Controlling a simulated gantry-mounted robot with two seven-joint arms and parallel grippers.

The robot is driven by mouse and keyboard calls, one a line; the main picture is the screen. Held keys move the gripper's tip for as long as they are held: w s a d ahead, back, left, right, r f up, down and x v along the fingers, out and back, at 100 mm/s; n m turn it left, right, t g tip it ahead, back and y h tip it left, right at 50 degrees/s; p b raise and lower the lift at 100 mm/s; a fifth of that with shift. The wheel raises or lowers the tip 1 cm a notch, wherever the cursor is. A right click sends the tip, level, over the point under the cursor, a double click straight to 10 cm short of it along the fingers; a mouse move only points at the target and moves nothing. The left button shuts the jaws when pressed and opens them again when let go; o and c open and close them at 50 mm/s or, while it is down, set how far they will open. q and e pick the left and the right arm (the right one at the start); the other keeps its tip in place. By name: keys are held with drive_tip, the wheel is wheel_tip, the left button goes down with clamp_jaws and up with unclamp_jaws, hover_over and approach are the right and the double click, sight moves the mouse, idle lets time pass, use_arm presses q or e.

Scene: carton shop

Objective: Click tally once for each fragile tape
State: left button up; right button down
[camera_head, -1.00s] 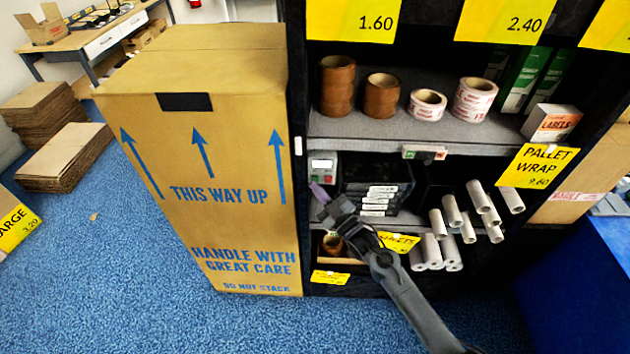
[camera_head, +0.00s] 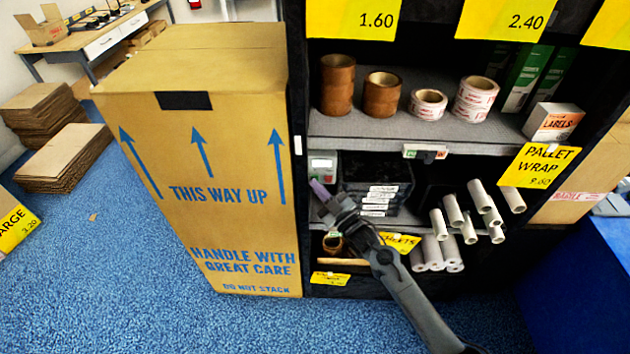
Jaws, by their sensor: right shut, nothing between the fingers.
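White tape rolls with red print stand on the upper shelf: a single low roll (camera_head: 428,104) and a taller stack (camera_head: 474,100) to its right. The print is too small to read. A small grey box with a pale display (camera_head: 323,164), which looks like the tally, stands at the left end of the lower shelf; its reading is not legible. My right gripper (camera_head: 320,189) is shut and empty, its purplish tip just below and in front of that box. I cannot tell whether they touch. My left gripper is not in view.
Brown tape stacks (camera_head: 381,95) stand left of the white rolls. Dark packs (camera_head: 377,174) and pale rolls (camera_head: 453,211) fill the lower shelf. A small strip with green and red ends (camera_head: 425,152) is on the shelf edge. A tall carton (camera_head: 200,140) flanks the shelf's left side.

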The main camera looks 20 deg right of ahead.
drive_tip(key=shift+s, duration=0.1)
idle(0.3)
drive_tip(key=shift+s+a+p, duration=0.35)
drive_tip(key=shift+s+p, duration=0.35)
drive_tip(key=shift+p, duration=0.05)
drive_tip(key=s+p, duration=0.1)
drive_tip(key=s+a+p, duration=0.1)
drive_tip(key=s, duration=0.1)
drive_tip(key=s+a+p, duration=0.1)
drive_tip(key=shift+s, duration=0.3)
